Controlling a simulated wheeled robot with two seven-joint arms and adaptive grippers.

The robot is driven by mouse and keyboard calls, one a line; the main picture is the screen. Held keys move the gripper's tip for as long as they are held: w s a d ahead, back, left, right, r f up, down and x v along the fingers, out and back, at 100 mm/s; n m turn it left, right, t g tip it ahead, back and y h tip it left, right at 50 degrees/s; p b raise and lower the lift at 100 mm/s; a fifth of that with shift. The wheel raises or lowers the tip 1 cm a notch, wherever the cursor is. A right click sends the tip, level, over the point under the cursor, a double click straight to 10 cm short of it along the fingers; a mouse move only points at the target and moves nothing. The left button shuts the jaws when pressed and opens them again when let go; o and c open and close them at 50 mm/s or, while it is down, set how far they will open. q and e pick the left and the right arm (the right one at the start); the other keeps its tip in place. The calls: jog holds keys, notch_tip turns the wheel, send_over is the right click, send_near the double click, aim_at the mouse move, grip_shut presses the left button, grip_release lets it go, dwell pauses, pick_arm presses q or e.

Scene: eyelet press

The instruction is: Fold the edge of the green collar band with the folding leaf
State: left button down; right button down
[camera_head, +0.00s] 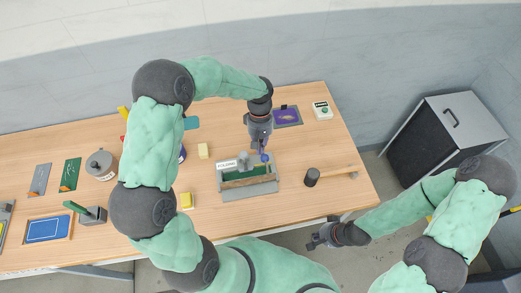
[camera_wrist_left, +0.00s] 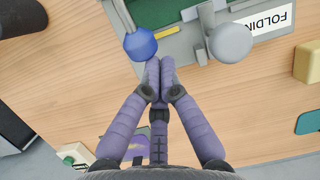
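The folding press (camera_head: 249,191) is a grey frame on the table with a white label (camera_wrist_left: 270,24) that reads "FOLDIN…". The green collar band (camera_head: 252,173) lies inside it, partly hidden by a brown bar; green also shows in the left wrist view (camera_wrist_left: 170,12). A lever with a blue ball knob (camera_wrist_left: 140,44) stands at one side of the press, and a grey knob (camera_wrist_left: 230,42) at the other. My left gripper (camera_wrist_left: 160,68) has its fingertips together, empty, right beside the blue knob; contact is unclear. My right gripper (camera_head: 314,240) hangs off the table's front edge, too small to read.
A mallet (camera_head: 330,175) lies right of the press. Yellow blocks (camera_head: 186,200) stand left of it. A purple tray (camera_head: 287,116) and a white-green device (camera_head: 322,110) are behind. A grey pot (camera_head: 101,165) and a blue tray (camera_head: 48,229) are further left.

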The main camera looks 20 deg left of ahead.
pick_arm(q)
jog(key=v, duration=1)
jog(key=shift+r, duration=0.3)
